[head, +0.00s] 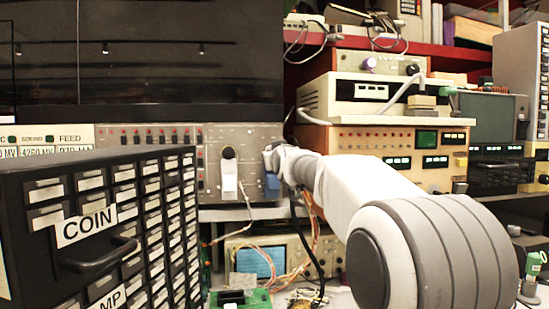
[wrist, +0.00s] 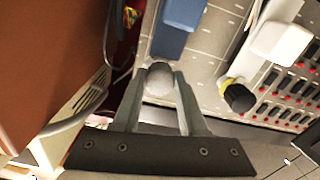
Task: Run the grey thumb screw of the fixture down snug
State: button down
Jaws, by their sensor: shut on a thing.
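The grey thumb screw (wrist: 160,80) is a rounded grey knob in the wrist view, between the fingertips of my gripper (wrist: 160,86). The fingers are shut on it from both sides. A blue block (wrist: 180,25), seemingly its fixture, stands on the grey panel just beyond the screw. In the head view the blue block (head: 272,186) shows below my gripper (head: 273,156), at the panel's right part. The screw's shank and its seat are hidden, so I cannot tell how deep it sits.
A white fixture (head: 229,185) with a dark knob stands close left of the blue block. A black drawer cabinet (head: 90,215) stands at left, and an orange-sided instrument (head: 335,140) is close on the right. Loose cables hang below.

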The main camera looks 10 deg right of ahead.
jog(key=m, duration=0.5)
jog(key=shift+f+m, duration=0.35)
jog(key=shift+m, duration=0.05)
jog(key=m, duration=0.5)
jog(key=shift+a+m, duration=0.1)
jog(key=shift+m, duration=0.5)
jog(key=c, duration=0.8)
grip_release()
jog(key=o, duration=0.4)
jog(key=shift+s+r, duration=0.1)
jog(key=shift+r, duration=0.15)
jog(key=shift+c, duration=0.2)
jog(key=shift+s+b, duration=0.15)
jog(key=shift+b, duration=0.15)
jog(key=s+b, duration=0.4)
jog(key=s, duration=1.3)
